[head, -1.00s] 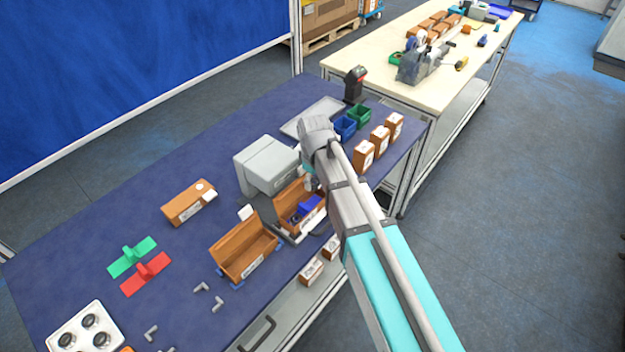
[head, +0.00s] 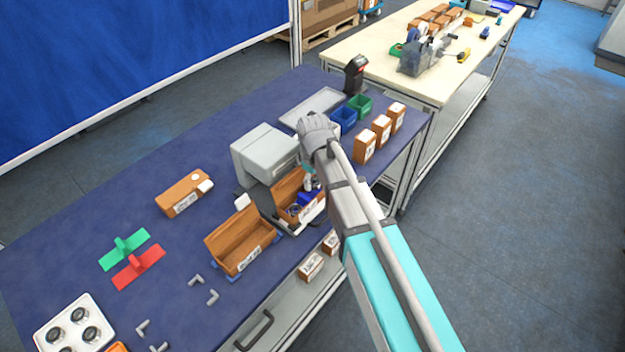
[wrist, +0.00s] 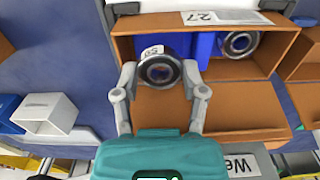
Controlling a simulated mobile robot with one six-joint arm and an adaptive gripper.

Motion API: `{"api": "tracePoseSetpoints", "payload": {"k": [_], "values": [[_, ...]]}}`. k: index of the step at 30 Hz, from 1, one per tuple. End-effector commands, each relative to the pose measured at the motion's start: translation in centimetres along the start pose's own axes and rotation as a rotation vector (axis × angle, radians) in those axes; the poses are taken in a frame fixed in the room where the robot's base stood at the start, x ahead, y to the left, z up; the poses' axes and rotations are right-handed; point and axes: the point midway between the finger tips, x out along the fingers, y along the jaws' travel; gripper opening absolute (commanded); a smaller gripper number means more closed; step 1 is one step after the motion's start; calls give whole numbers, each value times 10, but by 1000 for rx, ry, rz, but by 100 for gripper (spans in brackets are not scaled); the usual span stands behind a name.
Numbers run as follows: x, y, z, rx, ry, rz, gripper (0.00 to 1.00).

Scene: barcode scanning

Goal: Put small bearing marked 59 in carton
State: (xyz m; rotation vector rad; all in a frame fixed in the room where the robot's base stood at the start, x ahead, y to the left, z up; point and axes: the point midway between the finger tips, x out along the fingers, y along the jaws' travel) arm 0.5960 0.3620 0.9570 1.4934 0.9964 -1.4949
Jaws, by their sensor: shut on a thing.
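In the wrist view, the bearing is over the open brown carton (wrist: 265,82), in front of a blue insert (wrist: 205,48). I cannot tell whether it touches the insert. A second bearing (wrist: 239,43) sits in the carton to the right. The carton has a label reading 27. In the head view, the carton (head: 281,190) is below my gripper (head: 309,184), which partly hides its contents.
Another open brown carton (head: 240,240) stands to the left. A grey box-shaped device (head: 262,152) is behind. Blue (head: 343,115) and green (head: 361,105) bins and several closed brown boxes (head: 365,148) stand to the right. The blue tabletop (head: 80,210) has free room at left.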

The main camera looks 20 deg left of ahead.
Motion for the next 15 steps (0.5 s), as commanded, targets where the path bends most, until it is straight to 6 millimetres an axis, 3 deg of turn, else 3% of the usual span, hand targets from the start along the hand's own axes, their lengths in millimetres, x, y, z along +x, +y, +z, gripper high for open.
{"api": "tracePoseSetpoints", "payload": {"k": [5, 6, 11, 15], "values": [[0, 0, 0, 0, 0, 0, 6], [0, 0, 0, -1, 0, 0, 62], [0, 0, 0, -1, 0, 0, 92], [0, -1, 0, -1, 0, 0, 95]]}}
